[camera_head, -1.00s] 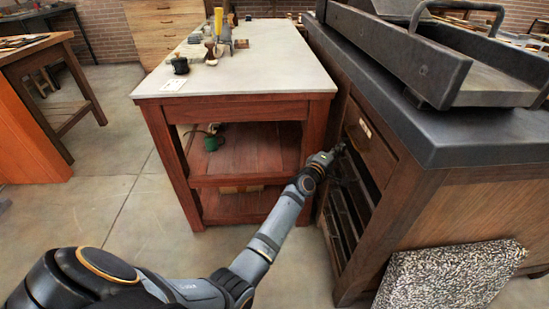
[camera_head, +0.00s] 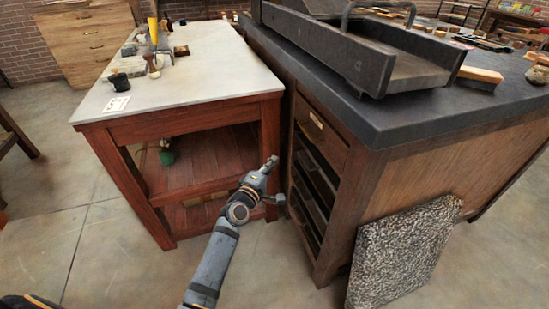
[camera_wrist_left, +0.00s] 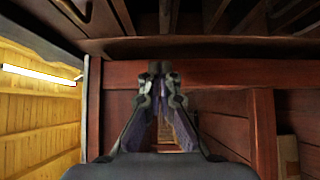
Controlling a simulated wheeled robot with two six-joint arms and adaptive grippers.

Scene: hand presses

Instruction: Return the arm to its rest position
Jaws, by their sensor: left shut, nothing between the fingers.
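My left arm comes up from the bottom of the head view. Its gripper (camera_head: 271,163) is in front of the gap between the red-brown table and the dark cabinet. In the left wrist view the gripper's fingers (camera_wrist_left: 160,72) are together with nothing between them. Red-brown wood (camera_wrist_left: 220,73) fills much of the wrist view beyond the fingers; I cannot tell the exact gap to it. My right gripper is not in view.
The red-brown table (camera_head: 185,126) with a pale top and lower shelves stands at the left. The dark-topped cabinet (camera_head: 440,115) with drawers stands at the right. A speckled slab (camera_head: 400,250) leans on the cabinet. The floor (camera_head: 100,245) at the lower left is open.

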